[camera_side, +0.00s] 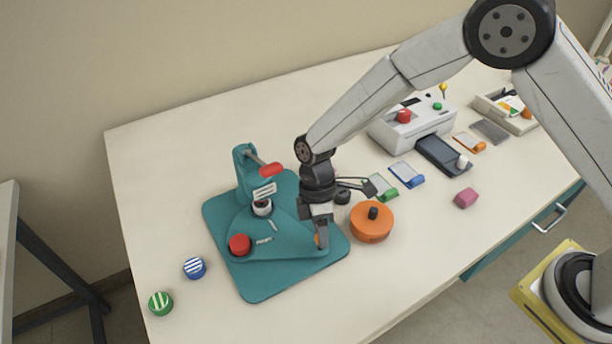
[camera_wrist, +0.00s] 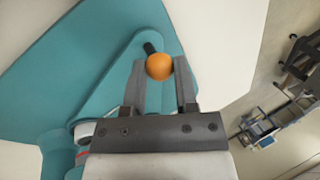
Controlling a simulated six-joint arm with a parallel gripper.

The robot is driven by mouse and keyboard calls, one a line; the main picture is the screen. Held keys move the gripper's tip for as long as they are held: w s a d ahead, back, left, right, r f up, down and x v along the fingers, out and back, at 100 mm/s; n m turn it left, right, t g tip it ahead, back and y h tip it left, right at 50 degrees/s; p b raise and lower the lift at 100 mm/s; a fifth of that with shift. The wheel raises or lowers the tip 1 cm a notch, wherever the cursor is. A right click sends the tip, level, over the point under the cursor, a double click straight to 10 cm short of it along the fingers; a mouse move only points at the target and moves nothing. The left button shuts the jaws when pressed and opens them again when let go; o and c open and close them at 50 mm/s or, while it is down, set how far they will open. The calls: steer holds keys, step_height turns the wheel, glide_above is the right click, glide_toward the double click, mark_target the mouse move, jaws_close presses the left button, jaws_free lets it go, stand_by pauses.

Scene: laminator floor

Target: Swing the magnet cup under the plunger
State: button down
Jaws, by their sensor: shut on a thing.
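A teal press (camera_side: 277,281) stands on the table, with an upright column (camera_side: 247,178) and a red-handled lever (camera_side: 271,169). Its swing plate carries a red-topped cup (camera_side: 239,244) at the front left and a pale-rimmed dark cup (camera_side: 262,207) close to the column. Small white labels lie on the plate, too small to read, so I cannot tell which cup is the magnet cup. My gripper (camera_side: 321,240) is shut on the orange knob at the plate's right end. In the wrist view, the round orange knob (camera_wrist: 159,67) sits between my fingertips.
An orange round die (camera_side: 372,222) with a black knob stands just right of my gripper. Striped blue (camera_side: 194,268) and green (camera_side: 160,303) discs lie front left. A laminator (camera_side: 417,123), small cards and a pink block (camera_side: 466,198) are to the right.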

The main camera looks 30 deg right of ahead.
steer(key=shift+w, duration=0.1)
stand_by(0.3)
steer(key=shift+c, duration=1.9)
jaws_free()
steer(key=v, duration=0.8)
steer(key=s+d+r+m+t, duration=0.1)
steer(key=s+d+m+t, duration=0.1)
steer(key=d, duration=0.5)
steer(key=s+d+r+m+t+h, duration=0.1)
steer(key=s+d+r+m+t, duration=0.1)
steer(key=s+d+m, duration=0.3)
steer(key=s+d+r+m+t, duration=0.1)
steer(key=s+d+m+t, duration=0.1)
steer(key=s+d+m, duration=0.2)
steer(key=d+m, duration=0.3)
steer(key=d, duration=0.3)
steer(key=shift+s+r+t, duration=0.25)
steer(key=shift+t, duration=0.05)
